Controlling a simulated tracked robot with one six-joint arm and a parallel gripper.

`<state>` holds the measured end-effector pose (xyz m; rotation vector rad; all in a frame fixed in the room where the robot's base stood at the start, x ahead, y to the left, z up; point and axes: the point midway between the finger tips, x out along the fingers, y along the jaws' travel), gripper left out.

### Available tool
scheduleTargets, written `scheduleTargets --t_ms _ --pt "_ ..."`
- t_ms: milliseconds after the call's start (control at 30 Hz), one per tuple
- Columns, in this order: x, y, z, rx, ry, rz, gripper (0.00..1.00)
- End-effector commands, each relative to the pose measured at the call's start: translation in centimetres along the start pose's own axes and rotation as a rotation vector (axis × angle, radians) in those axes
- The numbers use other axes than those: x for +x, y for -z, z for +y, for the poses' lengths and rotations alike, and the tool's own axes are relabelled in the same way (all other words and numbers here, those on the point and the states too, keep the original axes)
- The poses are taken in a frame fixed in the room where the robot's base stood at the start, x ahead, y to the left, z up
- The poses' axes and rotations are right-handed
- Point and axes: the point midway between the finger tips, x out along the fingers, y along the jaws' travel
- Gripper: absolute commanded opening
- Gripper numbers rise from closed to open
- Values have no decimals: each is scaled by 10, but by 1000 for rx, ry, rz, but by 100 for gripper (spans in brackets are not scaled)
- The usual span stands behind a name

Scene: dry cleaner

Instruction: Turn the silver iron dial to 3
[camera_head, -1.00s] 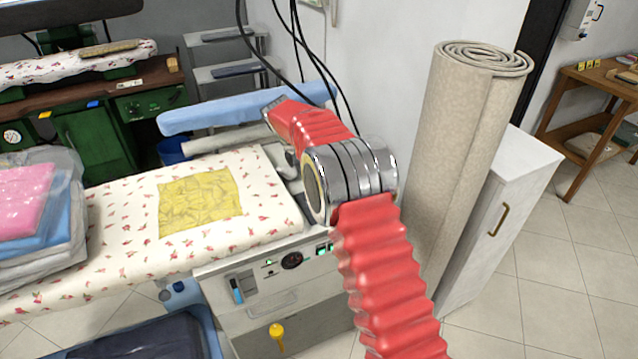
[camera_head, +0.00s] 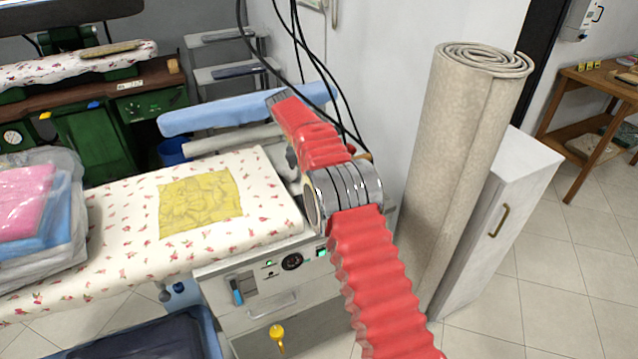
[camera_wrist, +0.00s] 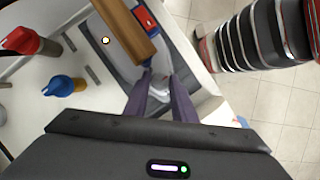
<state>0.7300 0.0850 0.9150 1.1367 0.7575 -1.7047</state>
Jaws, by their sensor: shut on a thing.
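The silver iron (camera_wrist: 97,32), with a brown wooden handle (camera_wrist: 132,34), lies at the upper left of the wrist view. My gripper (camera_wrist: 161,78) is at the iron's near end, below the handle. Its two dark purple fingers reach up and are close together. They are shut on a small pale part, which I take to be the iron's dial; it is mostly hidden between them. I cannot read any number or pointer on it. In the head view my arm covers the gripper and the iron.
In the head view, a rolled carpet (camera_head: 465,170) and a white cabinet (camera_head: 490,230) stand right of my arm. A yellow cloth (camera_head: 200,204) lies on the ironing board (camera_head: 110,220).

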Motion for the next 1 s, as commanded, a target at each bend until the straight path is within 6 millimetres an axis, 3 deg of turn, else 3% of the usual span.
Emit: scheduleTargets --t_ms 200,233,300,667,1000 --pt "-1 2 0 -1 -4 5 1" --pt "-1 2 0 -1 -4 5 26" --pt "-1 1 0 -1 -4 4 30" --pt "-4 0 1 0 -3 3 30" --pt "-34 -2 -1 3 -2 3 30"
